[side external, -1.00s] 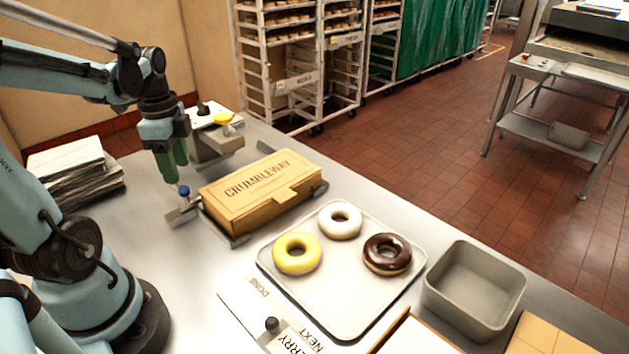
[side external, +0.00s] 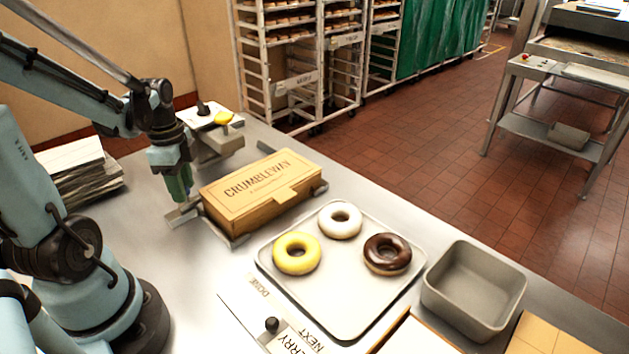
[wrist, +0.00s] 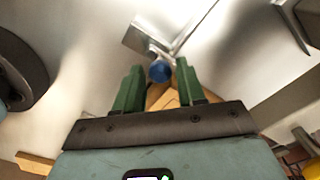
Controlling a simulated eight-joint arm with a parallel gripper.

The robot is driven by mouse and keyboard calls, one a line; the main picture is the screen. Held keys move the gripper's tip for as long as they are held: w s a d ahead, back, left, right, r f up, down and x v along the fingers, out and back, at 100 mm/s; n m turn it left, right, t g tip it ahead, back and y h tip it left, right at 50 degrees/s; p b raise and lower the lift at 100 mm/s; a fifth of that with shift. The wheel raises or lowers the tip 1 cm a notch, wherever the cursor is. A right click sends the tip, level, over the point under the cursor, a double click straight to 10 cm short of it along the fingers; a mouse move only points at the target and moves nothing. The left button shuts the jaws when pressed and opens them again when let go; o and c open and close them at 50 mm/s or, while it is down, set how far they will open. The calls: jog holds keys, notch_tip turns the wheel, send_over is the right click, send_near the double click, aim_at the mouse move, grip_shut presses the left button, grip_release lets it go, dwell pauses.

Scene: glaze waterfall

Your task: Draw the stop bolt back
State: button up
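The stop bolt has a blue knob (wrist: 159,71), seen in the wrist view between and just beyond my fingertips. Its metal bracket (wrist: 136,38) lies behind it, and also shows in the side view (side external: 181,217) at the near left corner of the cardboard box (side external: 262,190). The side view hides the knob behind my gripper (side external: 180,194), which points down there. My gripper's green fingers (wrist: 159,74) are apart, one on each side of the knob, with gaps visible. I cannot tell the exact height of the tips against the knob.
The closed box marked CRUMBLEWAY stands right beside my gripper. A tray (side external: 338,318) with three doughnuts lies to its right, then an empty grey bin (side external: 474,290). A grey block with a yellow top (side external: 223,118) stands behind. Bare table lies in front of the bracket.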

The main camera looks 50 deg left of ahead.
grip_shut()
jog(key=shift+s, duration=2.3)
jog(key=shift+o, duration=1.6)
grip_release()
jog(key=shift+w+r, duration=0.1)
notch_tip(320, 180, up, 12)
